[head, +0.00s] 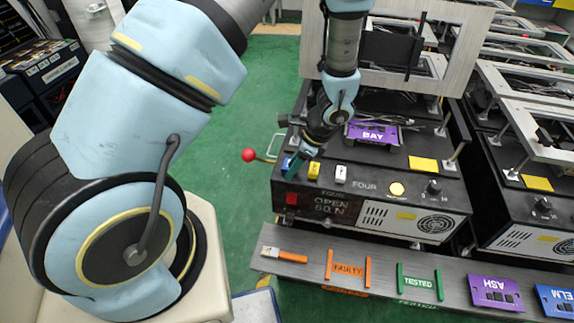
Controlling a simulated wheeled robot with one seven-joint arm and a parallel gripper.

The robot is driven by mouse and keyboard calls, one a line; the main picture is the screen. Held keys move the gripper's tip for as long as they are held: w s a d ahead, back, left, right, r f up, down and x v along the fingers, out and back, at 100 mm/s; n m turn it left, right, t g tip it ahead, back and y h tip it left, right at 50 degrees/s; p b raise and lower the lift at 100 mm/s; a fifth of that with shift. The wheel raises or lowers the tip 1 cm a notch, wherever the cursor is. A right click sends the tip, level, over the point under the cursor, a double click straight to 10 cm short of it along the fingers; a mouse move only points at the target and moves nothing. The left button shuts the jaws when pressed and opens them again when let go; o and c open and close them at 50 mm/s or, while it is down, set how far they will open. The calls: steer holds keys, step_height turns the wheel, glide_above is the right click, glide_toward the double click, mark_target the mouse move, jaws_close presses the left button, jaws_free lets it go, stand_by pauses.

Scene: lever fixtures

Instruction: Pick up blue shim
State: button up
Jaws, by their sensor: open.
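The blue shim (287,163) stands at the left end of a short row on top of the black fixture, beside a yellow shim (314,171) and a white shim (341,174). It is small and partly hidden by my gripper (292,170). My gripper points down at the fixture's front left corner, with its fingers at the blue shim. It is open. I cannot tell whether the fingers touch the shim or stand around it.
A lever with a red ball (249,155) sticks out left of the fixture. A purple BAY module (373,133) sits behind the shims. The front shelf (384,263) holds an orange and white piece (284,255), FAULTY and TESTED brackets, and ASH and ELM modules.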

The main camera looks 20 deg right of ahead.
jaws_close()
stand_by(0.6)
